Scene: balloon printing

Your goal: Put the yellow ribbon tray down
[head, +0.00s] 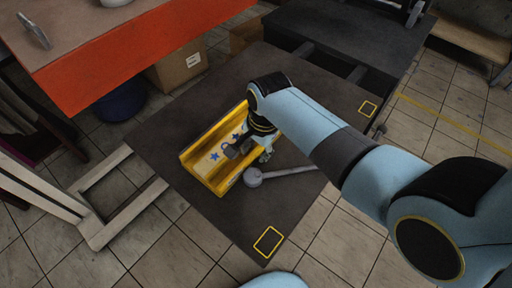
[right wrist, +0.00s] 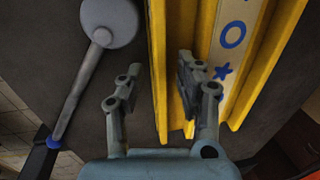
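The yellow ribbon tray (head: 203,143) lies on a dark table, a long trough with a pale strip of blue stars and rings inside. It also shows in the right wrist view (right wrist: 160,60). My right gripper (head: 250,153) is at the tray's right long wall. In the right wrist view, its two fingers (right wrist: 155,88) are apart, one outside the wall and one inside the tray. A gap shows between the outer finger and the wall. The tray appears to rest on the tabletop. My left gripper is not in view.
A grey round-headed tool (head: 254,178) lies on the table just right of the tray. Yellow outlined rectangles mark the table's near corner (head: 268,242) and right corner (head: 368,108). An orange-sided table (head: 140,58) stands at upper left. A pale wooden frame (head: 95,232) stands at left.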

